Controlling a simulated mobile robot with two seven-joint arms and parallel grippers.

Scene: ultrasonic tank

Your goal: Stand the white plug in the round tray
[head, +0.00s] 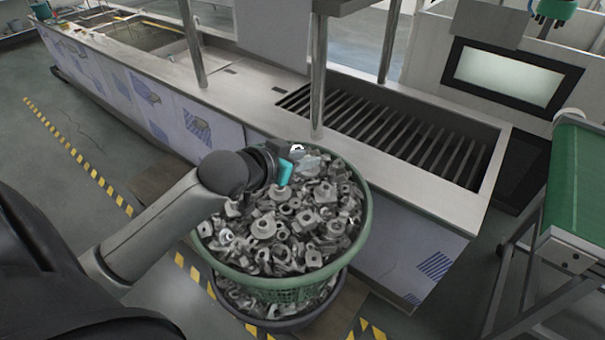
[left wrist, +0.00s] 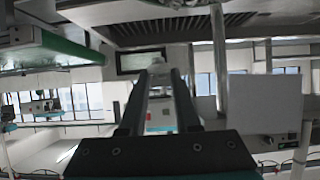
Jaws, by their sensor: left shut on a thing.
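My left gripper (head: 298,153) is over the far part of a round green basket (head: 364,205) heaped with grey metal parts. It is shut on a small white thing, taken as the white plug (head: 297,147), mostly hidden by the gripper in the head view. In the left wrist view a pale piece (left wrist: 158,67) shows at the fingertips. I cannot tell its full shape. No separate round tray is clear; a dark round tub (head: 283,322) stands under the basket. My right gripper is not in view.
A long steel tank bench (head: 262,100) stands behind the basket, with upright posts and a slatted basin (head: 400,128). A green conveyor (head: 577,185) is at the right. A machine with a lit window (head: 508,78) stands behind. Open floor lies left.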

